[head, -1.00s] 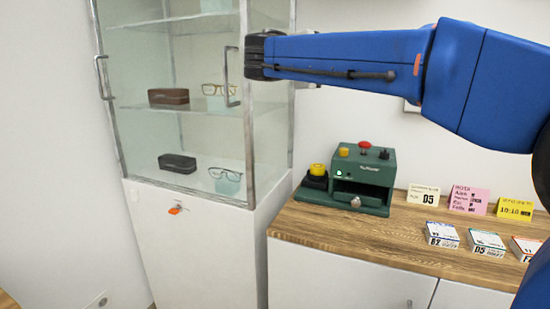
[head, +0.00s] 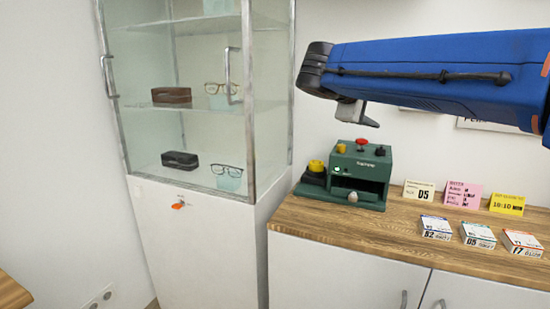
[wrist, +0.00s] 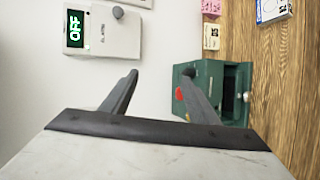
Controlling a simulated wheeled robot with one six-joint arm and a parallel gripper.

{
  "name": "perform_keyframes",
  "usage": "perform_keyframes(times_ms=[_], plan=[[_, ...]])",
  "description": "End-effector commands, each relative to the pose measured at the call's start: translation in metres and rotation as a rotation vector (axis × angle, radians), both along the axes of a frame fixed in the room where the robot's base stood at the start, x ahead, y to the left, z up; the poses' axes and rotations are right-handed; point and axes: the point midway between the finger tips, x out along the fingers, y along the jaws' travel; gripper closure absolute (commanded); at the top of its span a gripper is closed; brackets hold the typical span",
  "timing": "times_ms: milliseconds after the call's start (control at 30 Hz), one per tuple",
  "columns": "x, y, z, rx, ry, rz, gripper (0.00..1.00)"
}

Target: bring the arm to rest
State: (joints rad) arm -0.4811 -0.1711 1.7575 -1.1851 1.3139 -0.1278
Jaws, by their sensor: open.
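My blue arm (head: 430,75) reaches in from the right in the head view, in front of the wall and above the counter. Part of my gripper (head: 368,116) shows as a grey piece below the arm, above the green machine. In the wrist view both fingers of my gripper (wrist: 160,73) are spread apart, with nothing between them but white wall behind.
The green machine (head: 377,163) with coloured knobs stands on the wooden counter (head: 330,225); cards and small boxes (head: 480,235) lie to its right. A glass cabinet (head: 215,130) with glasses and cases stands left. A wall device (wrist: 110,35) reads OFF.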

Motion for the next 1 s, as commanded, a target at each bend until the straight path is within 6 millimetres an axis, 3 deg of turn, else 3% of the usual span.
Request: perform_keyframes(times_ms=[33,200,400,567,800,1000], plan=[[-0.016,-0.016,-0.016,0.048,0.02,-0.016,0.45],[-0.074,-0.051,-0.085,0.251,0.089,-0.065,0.45],[-0.148,-0.071,-0.164,0.506,0.137,-0.141,0.45],[-0.206,-0.072,-0.224,0.716,0.149,-0.216,0.45],[-0.283,-0.054,-0.304,1.028,0.122,-0.341,0.45],[-0.317,-0.037,-0.344,1.2,0.088,-0.416,0.45]])
